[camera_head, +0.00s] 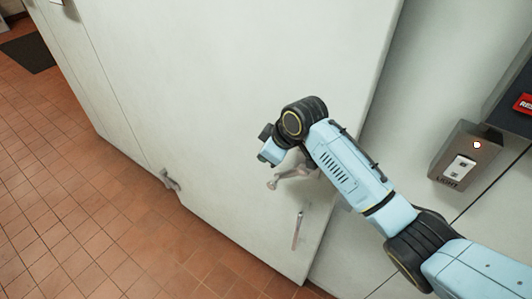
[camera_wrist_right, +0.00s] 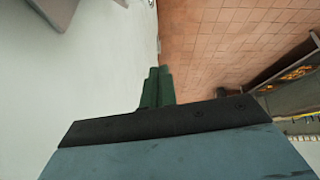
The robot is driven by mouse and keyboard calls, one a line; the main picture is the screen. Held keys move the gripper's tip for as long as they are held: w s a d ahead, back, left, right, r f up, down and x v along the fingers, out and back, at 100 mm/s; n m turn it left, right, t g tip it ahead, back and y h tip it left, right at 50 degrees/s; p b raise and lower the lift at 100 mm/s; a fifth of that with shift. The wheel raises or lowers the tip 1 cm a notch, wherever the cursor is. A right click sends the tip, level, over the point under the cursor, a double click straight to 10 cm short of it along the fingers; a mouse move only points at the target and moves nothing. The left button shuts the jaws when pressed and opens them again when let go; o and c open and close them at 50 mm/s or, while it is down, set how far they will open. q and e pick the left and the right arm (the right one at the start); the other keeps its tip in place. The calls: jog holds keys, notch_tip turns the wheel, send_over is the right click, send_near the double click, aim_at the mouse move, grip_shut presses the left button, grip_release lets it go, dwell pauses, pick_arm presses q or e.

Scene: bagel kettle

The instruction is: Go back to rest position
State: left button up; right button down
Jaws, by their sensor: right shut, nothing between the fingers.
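My right arm, light blue with black joints, reaches in from the lower right in the head view, in front of a large white panel (camera_head: 220,70). Its wrist end is bent beside the panel, and the fingers cannot be made out there. In the right wrist view my right gripper (camera_wrist_right: 158,74) shows two dark green fingers close together, shut and empty. They point along a pale surface at left, with the tiled floor (camera_wrist_right: 215,50) beyond. My left gripper is in neither view.
A metal lever handle (camera_head: 288,178) sits on the panel just below my wrist. Another handle (camera_head: 170,180) is at its lower left edge. A light switch box (camera_head: 463,155) is on the wall at right. Open tiled floor (camera_head: 60,170) lies at left.

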dwell(0.4)
jog(key=s+d+f+m, duration=0.2)
jog(key=s+d+f, duration=0.15)
jog(key=s, duration=0.35)
jog(key=s+d+f+m, duration=0.3)
jog(key=s+f, duration=0.1)
jog(key=s, duration=0.3)
jog(key=s+d+m+h, duration=0.4)
jog(key=s+d+m, duration=0.2)
jog(key=s+d, duration=1.05)
notch_tip(320, 180, down, 29)
jog(key=s+a+g+b, duration=0.1)
jog(key=s+a+b, duration=0.15)
jog(key=b, duration=0.35)
jog(key=s+d+f+g+b, duration=0.1)
jog(key=s+d+f+b, duration=0.1)
jog(key=s+f, duration=0.6)
jog(key=s+d+f+b, duration=0.1)
jog(key=s+f+b, duration=0.3)
jog(key=s+f, duration=0.5)
notch_tip(320, 180, down, 6)
jog(key=shift+s+d+r+g+h, duration=0.2)
jog(key=shift+d+g+h, duration=0.1)
jog(key=shift+d+g, duration=0.1)
